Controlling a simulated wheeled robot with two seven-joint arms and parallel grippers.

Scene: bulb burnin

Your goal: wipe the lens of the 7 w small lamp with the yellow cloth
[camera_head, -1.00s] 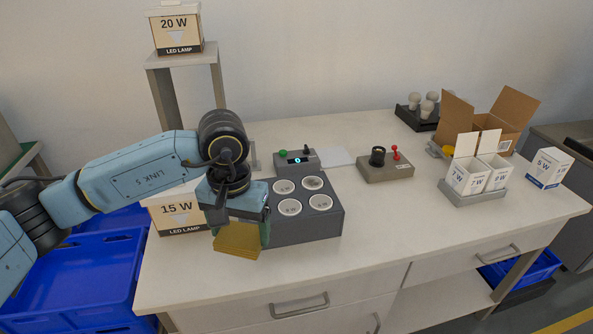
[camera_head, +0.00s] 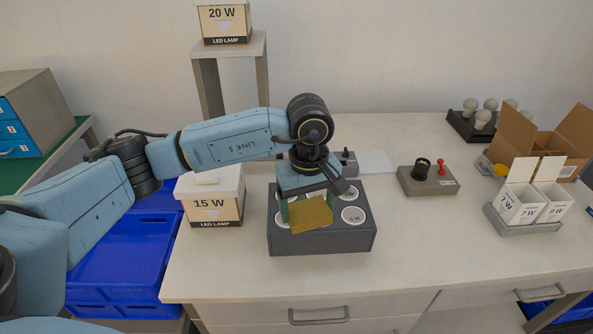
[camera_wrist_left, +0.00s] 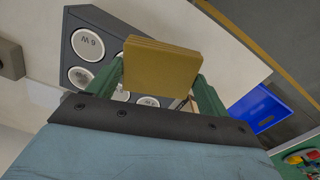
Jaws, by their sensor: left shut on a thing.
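My left gripper (camera_head: 306,200) is shut on the yellow cloth (camera_head: 312,216), a folded mustard-coloured pad. It holds the cloth above the dark grey block (camera_head: 322,243), which carries round white lamp lenses facing up. One lens (camera_head: 353,215) shows right of the cloth; others are partly hidden behind gripper and cloth. In the left wrist view the cloth (camera_wrist_left: 160,66) sits between the green fingers, with a lens (camera_wrist_left: 88,43) to its left. The lens markings are too small or turned to tell which is the 7 W lamp. My right gripper is not in view.
A 15 W box (camera_head: 212,199) stands just left of the block. A 20 W box (camera_head: 223,22) rests on a raised stand. A device with a red lever (camera_head: 428,180), white cartons (camera_head: 520,204) and an open cardboard box (camera_head: 513,135) are right. The front bench strip is clear.

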